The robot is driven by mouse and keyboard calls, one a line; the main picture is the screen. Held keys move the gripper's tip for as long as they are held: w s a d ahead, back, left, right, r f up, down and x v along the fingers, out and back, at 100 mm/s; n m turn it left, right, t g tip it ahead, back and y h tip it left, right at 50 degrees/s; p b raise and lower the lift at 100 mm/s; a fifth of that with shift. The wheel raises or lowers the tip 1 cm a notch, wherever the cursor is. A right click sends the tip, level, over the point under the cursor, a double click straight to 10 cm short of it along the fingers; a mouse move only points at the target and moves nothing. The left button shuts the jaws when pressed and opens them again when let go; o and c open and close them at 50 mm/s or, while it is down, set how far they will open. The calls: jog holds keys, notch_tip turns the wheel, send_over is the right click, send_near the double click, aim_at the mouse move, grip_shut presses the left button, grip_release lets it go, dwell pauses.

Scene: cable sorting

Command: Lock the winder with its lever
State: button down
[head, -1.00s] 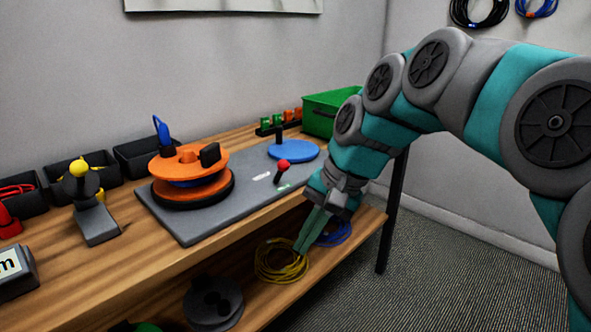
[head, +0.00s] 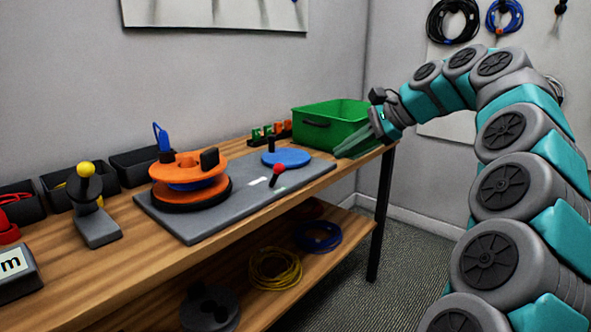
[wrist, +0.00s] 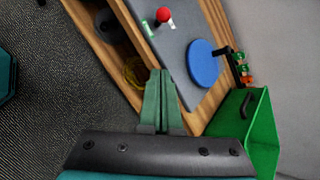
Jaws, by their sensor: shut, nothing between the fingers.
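The winder is on a grey base plate (head: 220,221) on the bench. Its orange reel (head: 189,166) stands at the left of the plate, with blue cable between its flanges. A blue disc (head: 286,157) with a black upright handle is at the right. The lever with a red knob (head: 279,168) stands at the plate's front, between reel and disc; the knob (wrist: 163,15) also shows at the top of the wrist view. My gripper (head: 366,147) is shut and empty at the bench's right end, in front of the green bin. In the wrist view its fingers (wrist: 161,75) lie together.
A green bin (head: 331,122) stands at the bench's back right, beside a rack of small orange and green pieces (head: 271,131). A yellow-knobbed device (head: 95,215) and black bins (head: 79,184) are at left. Coiled cables (head: 275,270) lie on the lower shelf.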

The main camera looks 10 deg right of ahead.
dwell(0.4)
send_near(275, 176)
jog(key=shift+w+f, duration=1.95)
jog(key=shift+f, duration=0.1)
jog(key=shift+a, duration=0.45)
jog(key=shift+s+r, duration=0.15)
jog(key=shift+r, duration=0.05)
